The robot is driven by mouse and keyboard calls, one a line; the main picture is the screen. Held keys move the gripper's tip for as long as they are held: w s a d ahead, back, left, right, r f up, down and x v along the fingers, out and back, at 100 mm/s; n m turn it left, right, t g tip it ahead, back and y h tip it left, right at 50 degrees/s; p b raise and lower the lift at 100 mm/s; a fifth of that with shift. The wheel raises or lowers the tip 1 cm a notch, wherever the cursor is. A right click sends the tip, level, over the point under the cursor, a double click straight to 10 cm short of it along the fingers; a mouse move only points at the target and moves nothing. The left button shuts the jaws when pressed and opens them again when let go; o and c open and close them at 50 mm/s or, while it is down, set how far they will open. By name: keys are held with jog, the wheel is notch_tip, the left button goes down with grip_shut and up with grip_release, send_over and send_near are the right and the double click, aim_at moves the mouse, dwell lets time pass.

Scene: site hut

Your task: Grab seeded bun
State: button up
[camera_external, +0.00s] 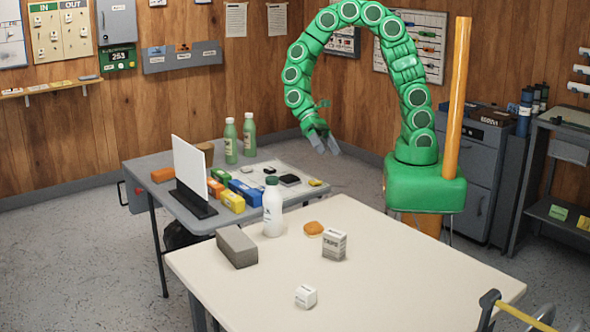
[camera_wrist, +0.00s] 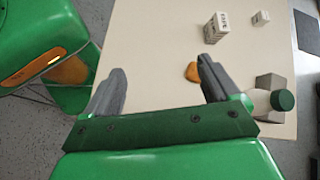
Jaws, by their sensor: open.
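The seeded bun (camera_external: 313,228) is a small golden-brown round on the cream table, between the white bottle and a printed carton. In the wrist view the bun (camera_wrist: 193,72) shows just beyond the right finger, which partly covers it. Seeds are too small to make out. My gripper (camera_external: 327,145) hangs from the green arm, high above and behind the bun, apart from it. In the wrist view my gripper (camera_wrist: 158,85) has its two grey fingers wide apart, with nothing between them but bare table and floor below.
On the cream table (camera_external: 400,265) stand a white bottle (camera_external: 272,207) with green cap, a grey block (camera_external: 237,247), the printed carton (camera_external: 334,244) and a small white box (camera_external: 306,296). A grey table (camera_external: 150,180) behind holds green bottles and coloured boxes. The cream table's right side is clear.

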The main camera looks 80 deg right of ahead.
jog(key=w+a+f+m+y, duration=0.2)
jog(key=w+a+f+m, duration=0.15)
jog(key=a+f, duration=0.35)
jog(key=m+y, duration=0.2)
jog(key=m, duration=0.2)
send_near(311, 222)
jog(key=shift+s+a+f+n, duration=0.15)
jog(key=shift+s+a+f, duration=0.1)
jog(key=shift+f, duration=0.25)
jog(key=shift+s+a+f+n, duration=0.1)
jog(key=shift+s+a+f, duration=0.2)
jog(key=shift+f, duration=0.25)
jog(key=shift+y, duration=0.3)
jog(key=shift+x, duration=3.85)
jog(key=shift+s+d, duration=0.1)
jog(key=shift+s, duration=0.05)
jog(key=c, duration=1.1)
jog(key=shift+o, duration=0.2)
